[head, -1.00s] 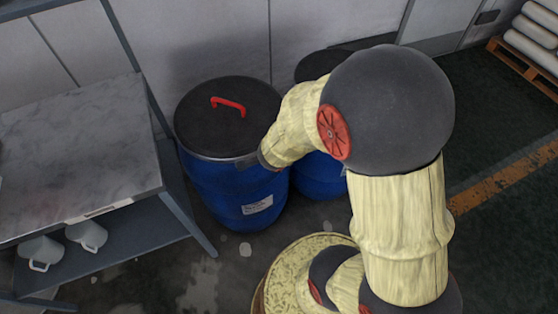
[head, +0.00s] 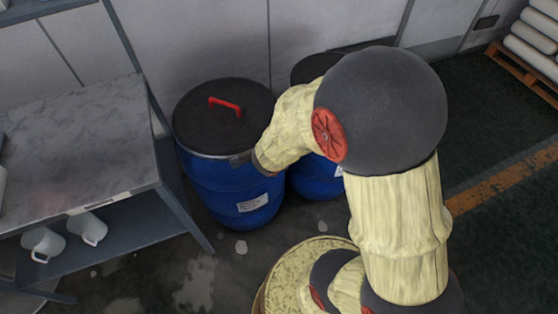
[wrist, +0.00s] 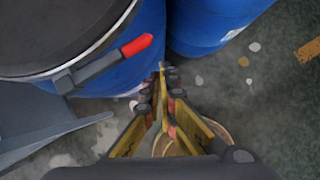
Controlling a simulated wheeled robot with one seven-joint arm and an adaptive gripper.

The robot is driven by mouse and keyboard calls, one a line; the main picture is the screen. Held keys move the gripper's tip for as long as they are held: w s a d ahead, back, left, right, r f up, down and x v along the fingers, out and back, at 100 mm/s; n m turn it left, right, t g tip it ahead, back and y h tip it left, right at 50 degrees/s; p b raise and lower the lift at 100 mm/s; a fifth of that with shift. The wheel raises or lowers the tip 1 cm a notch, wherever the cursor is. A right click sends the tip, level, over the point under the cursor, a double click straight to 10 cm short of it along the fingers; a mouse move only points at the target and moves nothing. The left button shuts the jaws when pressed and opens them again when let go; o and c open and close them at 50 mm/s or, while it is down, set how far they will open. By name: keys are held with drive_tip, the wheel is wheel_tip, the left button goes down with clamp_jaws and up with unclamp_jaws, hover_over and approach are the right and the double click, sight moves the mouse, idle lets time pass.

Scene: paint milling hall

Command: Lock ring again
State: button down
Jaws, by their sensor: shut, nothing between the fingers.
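A blue drum (head: 222,185) stands with a black lid (head: 205,125) on it, a red handle (head: 226,104) on top. A grey lock ring (wrist: 30,73) runs around the lid's rim. Its lever (wrist: 95,70) has a red tip (wrist: 137,45). In the wrist view the lever slants out from the ring, its tip apart from the rim in front of the blue wall. My gripper (wrist: 166,70) is shut and empty, its fingertips just beyond the lever's tip in the picture, with no contact visible. In the head view my arm hides the gripper and most of the lever.
A second blue drum (head: 316,178) stands close on the right. A marble-topped bench (head: 75,150) with mugs (head: 88,228) on its lower shelf is at the left. A round yellowish top (head: 290,272) lies below my arm. Open floor (head: 490,240) is at the right.

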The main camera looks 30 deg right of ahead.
drive_tip(key=s+d+p+v, duration=0.1)
drive_tip(key=p+v, duration=0.3)
drive_tip(key=v, duration=0.5)
drive_tip(key=shift+d+r+p, duration=0.3)
drive_tip(key=shift+d+p, duration=0.1)
drive_tip(key=shift+d, duration=0.05)
